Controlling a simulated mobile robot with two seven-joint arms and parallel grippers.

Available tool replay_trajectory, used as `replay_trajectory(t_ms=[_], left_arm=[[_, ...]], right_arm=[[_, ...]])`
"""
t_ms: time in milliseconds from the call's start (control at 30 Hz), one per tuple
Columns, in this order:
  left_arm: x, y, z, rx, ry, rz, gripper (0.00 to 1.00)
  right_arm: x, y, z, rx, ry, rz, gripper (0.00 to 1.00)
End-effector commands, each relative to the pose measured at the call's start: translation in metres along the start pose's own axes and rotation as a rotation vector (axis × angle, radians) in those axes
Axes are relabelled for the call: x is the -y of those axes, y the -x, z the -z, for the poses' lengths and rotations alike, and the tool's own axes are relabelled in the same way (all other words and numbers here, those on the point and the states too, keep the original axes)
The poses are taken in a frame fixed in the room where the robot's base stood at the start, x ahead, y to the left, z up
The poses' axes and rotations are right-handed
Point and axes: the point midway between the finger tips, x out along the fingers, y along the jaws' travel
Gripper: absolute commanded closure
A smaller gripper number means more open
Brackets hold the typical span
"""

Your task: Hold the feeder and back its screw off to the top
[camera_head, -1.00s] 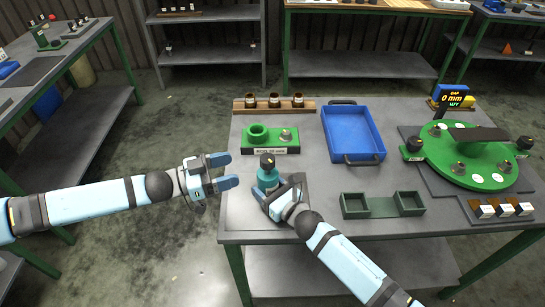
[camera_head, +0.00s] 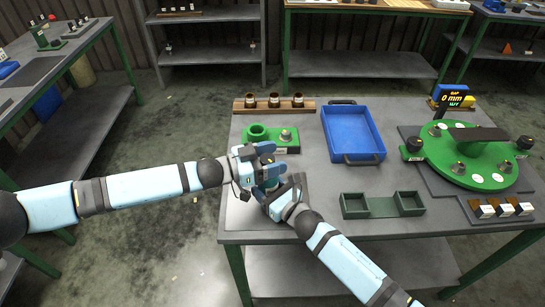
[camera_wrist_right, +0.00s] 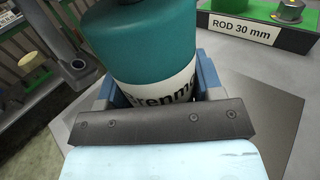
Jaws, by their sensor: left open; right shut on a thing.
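The feeder is a teal cylinder (camera_wrist_right: 140,45) with a white printed label, standing upright on a grey plate (camera_head: 240,212) near the table's front left corner. My right gripper (camera_head: 283,192) is shut around its body from the front right. My left gripper (camera_head: 268,157) is open at the feeder's top, with its fingers pointing right. In the head view the left gripper covers the feeder's dark top, so I cannot tell whether the fingers touch the screw. The wrist view cuts off the top of the feeder.
A green block with a "ROD 30 mm" label (camera_wrist_right: 240,28) stands just behind the feeder. A blue tray (camera_head: 352,133) is further right, and a green two-cup holder (camera_head: 383,205) is right of my right gripper. A green round fixture (camera_head: 470,160) is at the far right.

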Motion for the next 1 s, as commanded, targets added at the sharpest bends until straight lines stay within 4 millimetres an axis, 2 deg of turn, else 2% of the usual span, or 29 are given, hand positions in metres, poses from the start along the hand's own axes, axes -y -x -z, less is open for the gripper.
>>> replay_trajectory(t_ms=[100,133,333,567,1000], left_arm=[[0.0000,0.0001,0.0001,0.000,0.000,0.000,0.34],[0.0000,0.0001,0.0001,0.000,0.000,0.000,0.39],[0.0000,0.0002,0.0001,0.000,0.000,0.000,0.83],[-0.0013,-0.0003,-0.0009,-0.003,0.003,0.025,0.83],[-0.0001,-0.0017,0.0001,-0.006,0.006,0.234,0.83]], right_arm=[[0.0002,-0.0001,-0.0002,0.000,0.000,0.000,0.79],[0.0002,-0.0001,-0.0002,0.000,0.000,0.000,0.79],[0.0001,-0.0001,-0.0002,0.000,-0.001,0.000,0.79],[0.0001,-0.0001,-0.0001,0.000,-0.001,0.000,0.79],[-0.0004,-0.0002,-0.0002,0.000,0.000,0.000,0.79]])
